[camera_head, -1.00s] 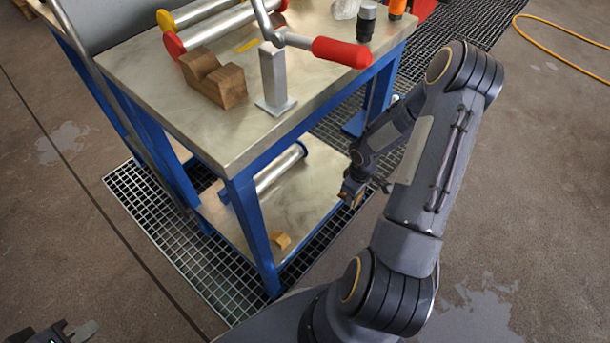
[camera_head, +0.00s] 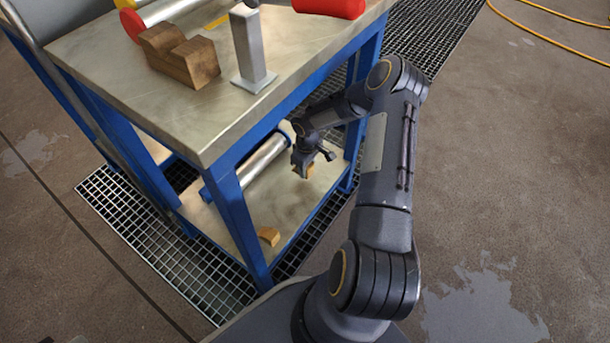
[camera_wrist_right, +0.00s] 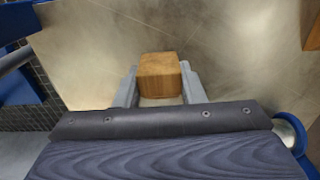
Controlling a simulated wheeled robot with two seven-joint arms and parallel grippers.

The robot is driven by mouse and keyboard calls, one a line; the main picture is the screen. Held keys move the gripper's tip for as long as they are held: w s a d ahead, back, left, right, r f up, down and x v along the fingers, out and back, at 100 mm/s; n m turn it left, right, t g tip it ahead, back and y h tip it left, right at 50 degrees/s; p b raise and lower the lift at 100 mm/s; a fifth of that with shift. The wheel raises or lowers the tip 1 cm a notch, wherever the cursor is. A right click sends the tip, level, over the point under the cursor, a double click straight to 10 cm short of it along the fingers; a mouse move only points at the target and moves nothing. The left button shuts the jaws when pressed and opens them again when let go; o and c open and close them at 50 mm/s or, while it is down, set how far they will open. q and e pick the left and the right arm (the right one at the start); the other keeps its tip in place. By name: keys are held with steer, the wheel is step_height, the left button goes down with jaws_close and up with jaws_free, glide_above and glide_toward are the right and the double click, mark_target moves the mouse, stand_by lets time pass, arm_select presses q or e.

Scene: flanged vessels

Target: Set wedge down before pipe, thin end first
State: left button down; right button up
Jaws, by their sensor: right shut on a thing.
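The wedge (camera_wrist_right: 159,75) is a small wooden block between the two fingers of my right gripper (camera_wrist_right: 158,88) in the right wrist view. The gripper is shut on it. In the head view my right gripper (camera_head: 307,166) is over the lower shelf (camera_head: 290,205), under the table top, with a bit of the wedge (camera_head: 310,173) showing. The pipe (camera_head: 262,160), a silver cylinder with blue ends, lies on that shelf, left of the gripper. Its blue-rimmed end (camera_wrist_right: 290,132) shows at lower right in the wrist view. The wedge's thin end cannot be made out. My left gripper is out of view.
A second wooden wedge (camera_head: 268,236) lies near the shelf's front edge. Blue table legs (camera_head: 238,215) frame the shelf. On the table top (camera_head: 120,85) stand a wooden V-block (camera_head: 180,58) and a metal post (camera_head: 249,50). The shelf's middle is bare.

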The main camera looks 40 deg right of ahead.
steer(key=shift+w+f, duration=0.2)
steer(key=shift+f, duration=0.05)
steer(key=shift+w+f+b, duration=0.15)
steer(key=shift+f+b, duration=0.3)
steer(key=shift+f, duration=0.4)
steer(key=shift+w+f+b, duration=0.1)
steer(key=shift+f+b, duration=0.3)
steer(key=shift+f, duration=0.45)
steer(key=shift+f, duration=0.1)
steer(key=o, duration=1)
steer(key=shift+r, duration=0.3)
step_height(320, 180, up, 7)
steer(key=p, duration=0.3)
